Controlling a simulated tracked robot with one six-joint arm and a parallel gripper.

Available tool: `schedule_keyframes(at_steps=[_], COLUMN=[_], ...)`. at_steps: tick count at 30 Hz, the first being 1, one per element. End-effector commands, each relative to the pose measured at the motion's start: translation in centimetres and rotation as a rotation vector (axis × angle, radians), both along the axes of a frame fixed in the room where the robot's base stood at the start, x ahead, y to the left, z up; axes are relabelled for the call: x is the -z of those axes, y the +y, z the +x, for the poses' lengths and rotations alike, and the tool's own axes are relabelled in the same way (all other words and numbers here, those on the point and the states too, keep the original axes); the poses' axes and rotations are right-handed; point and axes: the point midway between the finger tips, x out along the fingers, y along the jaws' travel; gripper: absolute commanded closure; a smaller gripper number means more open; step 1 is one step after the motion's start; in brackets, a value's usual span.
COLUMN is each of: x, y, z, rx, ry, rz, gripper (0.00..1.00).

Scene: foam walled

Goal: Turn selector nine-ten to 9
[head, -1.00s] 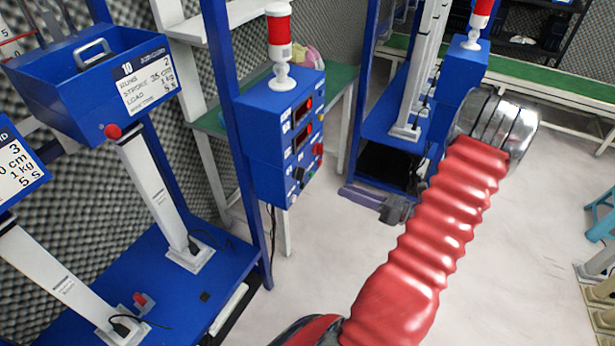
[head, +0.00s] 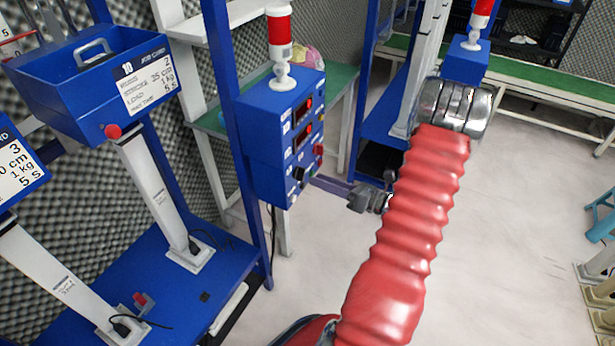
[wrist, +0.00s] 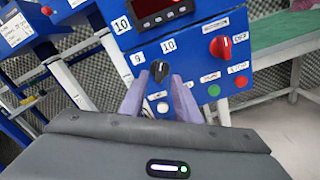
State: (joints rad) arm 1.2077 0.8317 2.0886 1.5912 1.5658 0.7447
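The selector, a small black knob (wrist: 158,70), sits on the front of the blue control box (wrist: 205,65) between a 9 label (wrist: 137,58) at its left and a 10 label (wrist: 168,45) at its upper right. Its pointing direction is too small to tell surely. My gripper (wrist: 156,82) is open, with its two purple-grey fingers apart and the knob seen between their tips. I cannot tell whether they touch it. In the head view, my gripper (head: 314,181) reaches from the right to the lower front of the box, near the knob (head: 298,174).
A red knob (wrist: 220,46), a green button (wrist: 214,90) and a white button (wrist: 163,107) are close by on the same panel. A red-and-white lamp (head: 279,40) stands on the box. A blue frame post (head: 232,120) is left of it; open floor lies right.

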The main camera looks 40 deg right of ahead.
Motion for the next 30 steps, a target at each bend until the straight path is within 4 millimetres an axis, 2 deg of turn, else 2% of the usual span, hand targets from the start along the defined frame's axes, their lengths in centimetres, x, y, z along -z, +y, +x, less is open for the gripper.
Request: schedule_keyframes(at_steps=[3,10,23,30], x=[0.0,0.0,0.0,0.0], y=[0.6,1.4,1.6,1.6], z=[1.6,4.0,4.7,4.6], rx=[-0.003,-0.002,0.0,0.0], ry=[-0.001,0.0,0.0,0.0], rz=[0.0,0.0,0.0,0.0], gripper=[0.7,0.7,0.7,0.87])
